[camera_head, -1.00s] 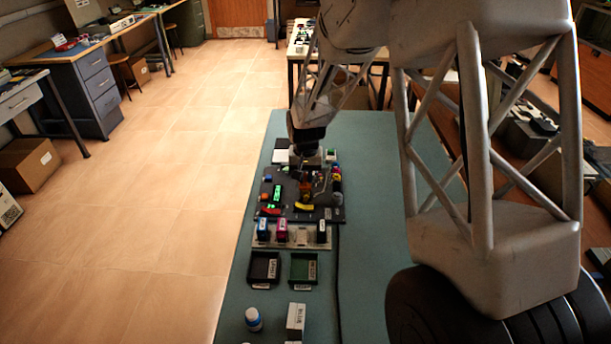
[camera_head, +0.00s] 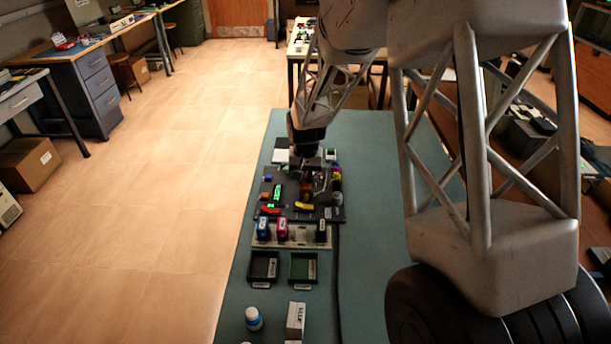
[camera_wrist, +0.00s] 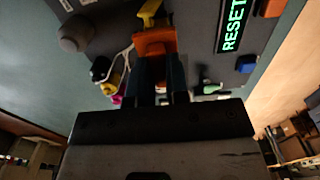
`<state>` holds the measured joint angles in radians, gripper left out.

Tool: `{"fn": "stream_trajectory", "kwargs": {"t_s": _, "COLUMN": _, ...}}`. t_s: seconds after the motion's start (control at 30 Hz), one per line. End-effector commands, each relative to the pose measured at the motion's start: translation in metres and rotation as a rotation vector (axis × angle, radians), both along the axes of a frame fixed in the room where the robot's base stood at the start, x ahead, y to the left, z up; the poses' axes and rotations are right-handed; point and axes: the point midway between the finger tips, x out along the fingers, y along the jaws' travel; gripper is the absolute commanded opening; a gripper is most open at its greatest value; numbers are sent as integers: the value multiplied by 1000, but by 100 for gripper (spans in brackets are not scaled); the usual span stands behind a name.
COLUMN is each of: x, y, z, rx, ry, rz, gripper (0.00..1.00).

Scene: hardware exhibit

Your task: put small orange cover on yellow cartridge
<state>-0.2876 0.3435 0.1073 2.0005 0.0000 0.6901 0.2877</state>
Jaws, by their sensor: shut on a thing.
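My gripper (camera_wrist: 165,75) points away from the wrist camera, its two dark fingers shut on a small orange piece (camera_wrist: 155,42), which looks like the orange cover. In the head view my gripper (camera_head: 307,168) is over the dark panel, and its fingertips are hard to make out. A yellow piece (camera_wrist: 150,10) shows just beyond the orange piece in the wrist view; I cannot tell whether they touch. A yellow piece (camera_head: 304,206) also lies on the panel's near part in the head view. I cannot tell for certain which yellow thing is the cartridge.
The dark panel (camera_head: 328,213) carries a green-lit RESET display (camera_wrist: 232,25), a grey knob (camera_wrist: 75,33) and coloured parts. Nearer stand blue (camera_head: 263,228), magenta (camera_head: 282,229) and black (camera_head: 321,231) cartridges in a rack. Two trays, a bottle and a white box follow. The table's right side is clear.

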Motion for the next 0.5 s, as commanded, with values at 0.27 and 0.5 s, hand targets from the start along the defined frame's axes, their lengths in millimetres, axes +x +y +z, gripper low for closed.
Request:
{"fn": "stream_trajectory", "kwargs": {"t_s": 0.27, "x": 0, "y": 0, "z": -2, "rx": 0, "ry": 0, "rz": 0, "gripper": 0}}
{"fn": "stream_trajectory", "kwargs": {"t_s": 0.5, "x": 0, "y": 0, "z": -5, "rx": 0, "ry": 0, "rz": 0, "gripper": 0}}
